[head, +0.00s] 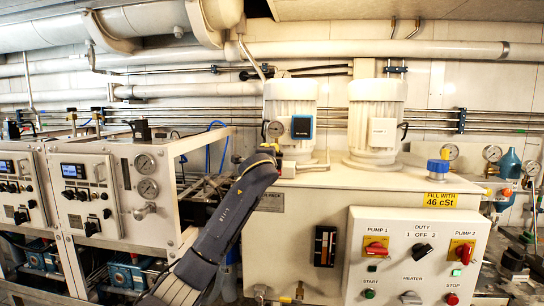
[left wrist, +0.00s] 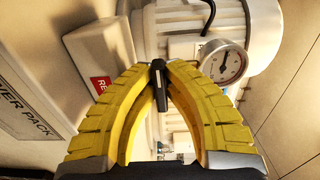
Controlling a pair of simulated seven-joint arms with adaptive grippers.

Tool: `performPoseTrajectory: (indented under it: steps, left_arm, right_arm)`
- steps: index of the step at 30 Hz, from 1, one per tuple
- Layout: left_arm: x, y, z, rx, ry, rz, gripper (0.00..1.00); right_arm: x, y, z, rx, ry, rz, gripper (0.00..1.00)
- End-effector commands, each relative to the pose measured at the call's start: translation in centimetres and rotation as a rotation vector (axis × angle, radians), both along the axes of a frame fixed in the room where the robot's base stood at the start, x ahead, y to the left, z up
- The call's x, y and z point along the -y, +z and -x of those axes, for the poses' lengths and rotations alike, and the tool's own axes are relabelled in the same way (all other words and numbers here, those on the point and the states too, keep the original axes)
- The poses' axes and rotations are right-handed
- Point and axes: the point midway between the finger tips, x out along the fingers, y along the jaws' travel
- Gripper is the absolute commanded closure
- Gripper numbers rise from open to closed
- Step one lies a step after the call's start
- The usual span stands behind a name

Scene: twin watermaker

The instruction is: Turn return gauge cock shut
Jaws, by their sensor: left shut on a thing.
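My left arm reaches up to the front left of the power pack tank, and its gripper (head: 270,150) is at the small return gauge (head: 275,129) beside the left motor. In the left wrist view the two yellow fingers (left wrist: 159,68) are closed together on a small black lever, the gauge cock handle (left wrist: 161,90). The round white gauge (left wrist: 222,65) is right of the fingertips there. A red label (left wrist: 101,85) beginning "RE" is partly cut off by the left finger. The cock's body is mostly hidden behind the fingers. My right gripper is not in view.
Two white motors (head: 376,118) stand on the tank. A control box (head: 415,255) with switches is on its front. A blue filler cap (head: 437,167) is on the right. A cabinet with gauges (head: 146,162) stands left.

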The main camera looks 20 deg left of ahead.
Motion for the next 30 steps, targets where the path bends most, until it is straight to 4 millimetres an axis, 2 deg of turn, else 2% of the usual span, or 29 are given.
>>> performPoseTrajectory:
  steps: [11, 12, 18, 30]
  left_arm:
    - [0.00, -0.02, -0.01, 0.001, 0.000, 0.005, 1.00]
    - [0.00, -0.01, -0.01, 0.001, 0.000, 0.005, 0.88]
    - [0.01, -0.01, -0.01, 0.001, 0.000, 0.005, 0.66]
    - [0.15, -0.10, 0.58, -0.001, -0.001, 0.003, 0.66]
  right_arm:
    - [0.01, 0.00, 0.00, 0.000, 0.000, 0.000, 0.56]
    - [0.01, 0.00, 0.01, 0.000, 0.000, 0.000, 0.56]
    - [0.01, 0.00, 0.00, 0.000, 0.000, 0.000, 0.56]
    - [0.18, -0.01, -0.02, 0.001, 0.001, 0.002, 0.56]
